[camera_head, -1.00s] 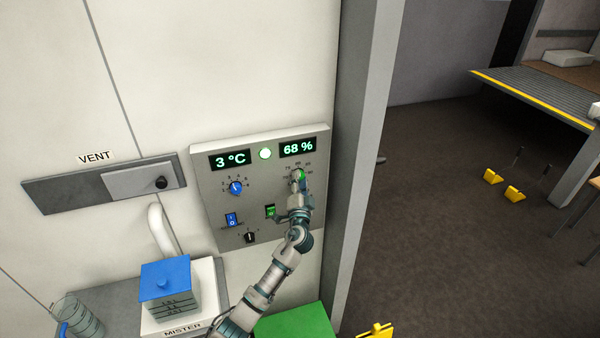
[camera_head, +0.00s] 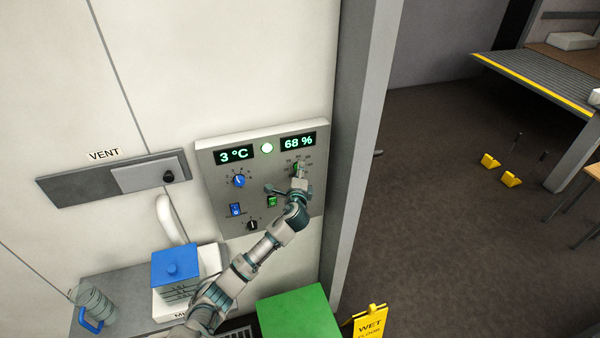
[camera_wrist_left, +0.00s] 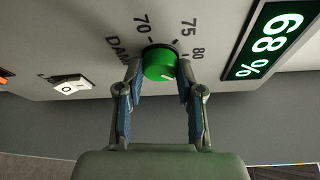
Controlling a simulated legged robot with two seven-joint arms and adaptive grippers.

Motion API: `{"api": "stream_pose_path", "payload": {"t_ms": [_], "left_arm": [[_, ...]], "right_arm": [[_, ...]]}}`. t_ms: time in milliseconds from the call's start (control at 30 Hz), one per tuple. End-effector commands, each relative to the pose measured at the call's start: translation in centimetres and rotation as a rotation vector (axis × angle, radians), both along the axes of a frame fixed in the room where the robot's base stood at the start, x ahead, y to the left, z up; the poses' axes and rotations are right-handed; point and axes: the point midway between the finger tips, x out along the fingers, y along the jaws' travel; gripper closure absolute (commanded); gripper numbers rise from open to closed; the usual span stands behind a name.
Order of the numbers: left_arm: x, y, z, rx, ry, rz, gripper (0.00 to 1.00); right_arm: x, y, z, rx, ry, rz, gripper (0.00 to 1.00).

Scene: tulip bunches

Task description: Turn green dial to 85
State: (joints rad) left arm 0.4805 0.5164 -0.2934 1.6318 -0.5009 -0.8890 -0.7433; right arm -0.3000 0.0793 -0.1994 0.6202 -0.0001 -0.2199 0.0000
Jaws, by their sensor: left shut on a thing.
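The green dial (camera_wrist_left: 160,64) is on the panel, with a scale around it; 70, 75 and 80 can be read in the left wrist view. My left gripper (camera_wrist_left: 161,70) is shut on the dial, one finger on each side. In the head view the gripper (camera_head: 298,172) covers most of the dial at the panel's upper right. A small pale mark shows on the dial, but its exact reading is unclear. The humidity display (camera_head: 298,142) reads 68 %, as it does in the left wrist view (camera_wrist_left: 272,42). My right gripper is out of view.
The panel (camera_head: 215,213) also has a blue dial (camera_head: 239,181), a blue switch (camera_head: 235,209), a green switch (camera_head: 272,201) and a black knob (camera_head: 252,225). A vent slider (camera_head: 140,178) is left; a grey door frame (camera_head: 362,130) stands close right.

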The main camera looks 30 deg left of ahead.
Motion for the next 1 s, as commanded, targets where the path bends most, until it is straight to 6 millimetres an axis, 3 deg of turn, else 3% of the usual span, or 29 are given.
{"api": "stream_pose_path", "payload": {"t_ms": [733, 767, 800, 833, 1000], "left_arm": [[-0.02, 0.13, -0.13, 0.055, 0.070, 0.004, 0.98], [-0.02, 0.13, -0.13, 0.055, 0.070, 0.004, 0.56], [-0.02, 0.12, -0.12, 0.055, 0.069, 0.004, 0.46], [-0.02, 0.11, -0.10, 0.055, 0.069, 0.004, 0.39], [-0.05, 0.06, 0.03, 0.055, 0.067, 0.002, 0.38]], "right_arm": [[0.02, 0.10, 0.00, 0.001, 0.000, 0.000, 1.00], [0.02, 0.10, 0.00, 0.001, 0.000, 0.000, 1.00], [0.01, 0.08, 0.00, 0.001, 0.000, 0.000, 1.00], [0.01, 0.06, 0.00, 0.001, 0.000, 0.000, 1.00], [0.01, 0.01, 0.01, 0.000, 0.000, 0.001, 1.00]]}}
